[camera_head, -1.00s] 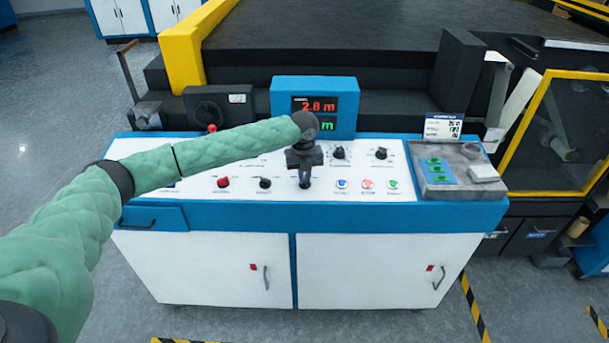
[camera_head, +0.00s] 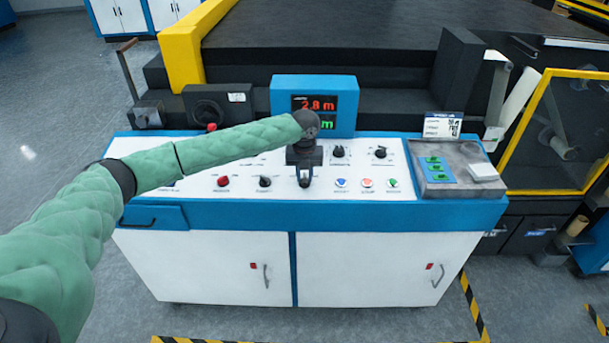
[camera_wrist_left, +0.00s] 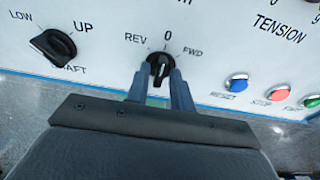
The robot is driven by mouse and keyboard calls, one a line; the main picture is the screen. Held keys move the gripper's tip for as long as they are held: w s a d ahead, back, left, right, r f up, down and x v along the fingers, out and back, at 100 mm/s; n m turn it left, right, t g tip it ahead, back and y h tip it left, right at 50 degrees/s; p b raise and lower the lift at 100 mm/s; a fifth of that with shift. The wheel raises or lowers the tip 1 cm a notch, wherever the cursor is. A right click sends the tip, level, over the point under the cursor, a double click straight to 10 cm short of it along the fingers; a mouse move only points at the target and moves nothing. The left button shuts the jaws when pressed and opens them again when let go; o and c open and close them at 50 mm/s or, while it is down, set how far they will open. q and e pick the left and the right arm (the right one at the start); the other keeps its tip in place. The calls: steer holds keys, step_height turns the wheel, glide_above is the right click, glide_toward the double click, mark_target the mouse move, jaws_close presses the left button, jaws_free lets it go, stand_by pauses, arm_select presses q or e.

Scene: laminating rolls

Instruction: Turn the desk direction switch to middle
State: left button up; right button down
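The direction switch (camera_wrist_left: 159,68) is a small black knob with the marks REV, 0 and FWD around it in the left wrist view. Its grip looks roughly upright below the 0, but its exact setting is hard to tell. My left gripper (camera_wrist_left: 160,80) has its two grey fingers apart, one on each side of the knob; contact with it is not clear. In the head view my left gripper (camera_head: 304,176) points down at the panel's middle and hides the switch. My right gripper is not in view.
The white control panel (camera_head: 240,168) also carries a red knob (camera_head: 223,181), black knobs, and blue, red and green buttons (camera_head: 367,183). A blue display box (camera_head: 283,95) stands behind my gripper. A grey tray (camera_head: 466,160) sits at right.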

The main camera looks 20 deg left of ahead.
mark_target(305, 178)
arm_select(q)
steer(key=shift+o, duration=0.4)
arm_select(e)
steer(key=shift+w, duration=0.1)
